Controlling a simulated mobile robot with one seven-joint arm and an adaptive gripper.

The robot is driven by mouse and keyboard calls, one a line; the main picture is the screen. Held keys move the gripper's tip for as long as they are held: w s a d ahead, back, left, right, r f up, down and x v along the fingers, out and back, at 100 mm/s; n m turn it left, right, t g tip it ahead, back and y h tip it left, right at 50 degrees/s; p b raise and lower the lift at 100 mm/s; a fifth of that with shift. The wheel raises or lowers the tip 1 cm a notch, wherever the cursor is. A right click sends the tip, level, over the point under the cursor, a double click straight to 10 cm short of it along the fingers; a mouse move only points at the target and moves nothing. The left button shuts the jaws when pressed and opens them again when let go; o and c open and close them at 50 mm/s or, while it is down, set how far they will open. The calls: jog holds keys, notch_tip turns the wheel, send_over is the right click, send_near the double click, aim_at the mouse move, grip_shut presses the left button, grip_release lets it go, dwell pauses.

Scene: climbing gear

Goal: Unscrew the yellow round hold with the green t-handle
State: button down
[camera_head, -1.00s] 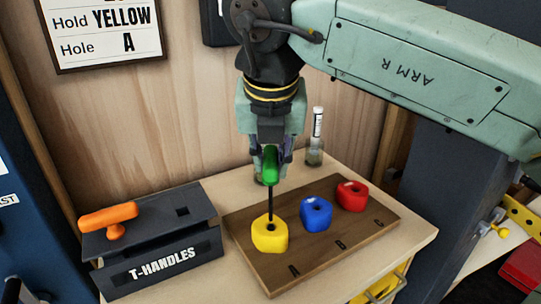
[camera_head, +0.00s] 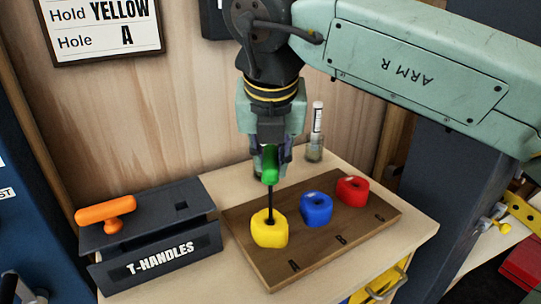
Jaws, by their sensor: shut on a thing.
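My gripper (camera_head: 270,160) is shut on the green t-handle (camera_head: 270,172) above the board. The t-handle's dark shaft points down, and its tip meets the hole in the top of the yellow round hold (camera_head: 268,234); how deep it sits is hidden. The yellow hold sits on the wooden board (camera_head: 350,236) at its left end, by the letter A. A blue hold (camera_head: 316,208) and a red hold (camera_head: 352,190) sit further right on the board, by their own letters.
A dark T-HANDLES box (camera_head: 150,250) stands at the left, with an orange t-handle (camera_head: 105,213) on it and an empty square slot (camera_head: 181,206). A small bottle (camera_head: 315,145) stands behind the board. A wall sign (camera_head: 105,30) reads Hold YELLOW, Hole A.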

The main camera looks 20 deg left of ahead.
jog(key=shift+f+b, duration=0.35)
jog(key=shift+f, duration=0.5)
jog(key=n+y+p, duration=0.1)
jog(key=n, duration=0.2)
jog(key=n+g+p, duration=0.1)
jog(key=n, duration=0.2)
jog(key=shift+s+r+g+y, duration=0.1)
jog(key=shift+r+g+y, duration=0.05)
jog(key=shift+g+y, duration=0.2)
jog(key=n+g+y+p, duration=0.1)
jog(key=n, duration=0.2)
jog(key=shift+n, duration=0.9)
jog(key=shift+g, duration=0.25)
